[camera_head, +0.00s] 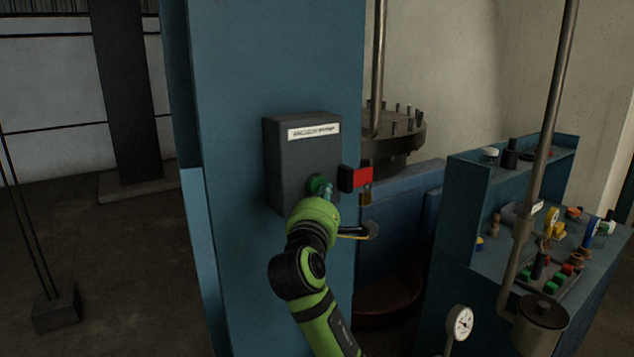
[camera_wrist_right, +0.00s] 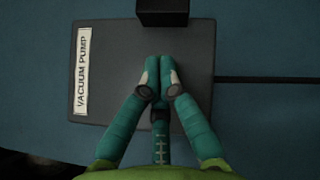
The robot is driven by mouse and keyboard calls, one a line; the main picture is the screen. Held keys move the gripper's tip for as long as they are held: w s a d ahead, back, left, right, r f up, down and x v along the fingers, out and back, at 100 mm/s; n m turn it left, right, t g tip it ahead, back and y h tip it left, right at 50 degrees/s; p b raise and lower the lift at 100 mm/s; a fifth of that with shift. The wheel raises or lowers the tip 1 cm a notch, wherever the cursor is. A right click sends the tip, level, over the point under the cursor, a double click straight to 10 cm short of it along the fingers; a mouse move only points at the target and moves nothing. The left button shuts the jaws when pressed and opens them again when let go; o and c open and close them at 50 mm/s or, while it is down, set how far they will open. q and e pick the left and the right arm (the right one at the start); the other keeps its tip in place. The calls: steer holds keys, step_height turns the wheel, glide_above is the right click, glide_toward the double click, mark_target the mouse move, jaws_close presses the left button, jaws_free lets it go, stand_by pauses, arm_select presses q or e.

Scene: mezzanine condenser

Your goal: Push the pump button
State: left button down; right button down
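A dark grey control box (camera_head: 296,160) with a white "vacuum pump" label (camera_head: 313,131) is fixed to the blue column. The green pump button (camera_head: 317,183) shows on its lower front in the head view. My right gripper (camera_head: 327,190) is at the button, its fingertips overlapping it; I cannot tell whether they touch. In the wrist view the teal fingers (camera_wrist_right: 156,82) of my right gripper are drawn together, empty, in front of the box (camera_wrist_right: 115,70). They hide the button there. My left gripper is in neither view.
A red and black switch (camera_head: 356,177) with a brass padlock (camera_head: 365,197) sits right of the box, close to my gripper. A blue bench (camera_head: 490,235) with tools and parts, a pressure gauge (camera_head: 460,323) and a vertical pipe stand at the right. Open floor (camera_head: 130,270) lies left.

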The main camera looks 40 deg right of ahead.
steer(key=s+p, duration=0.1)
steer(key=s, duration=0.4)
steer(key=shift+a+p, duration=0.2)
steer(key=shift+p, duration=0.15)
steer(key=shift+w, duration=0.15)
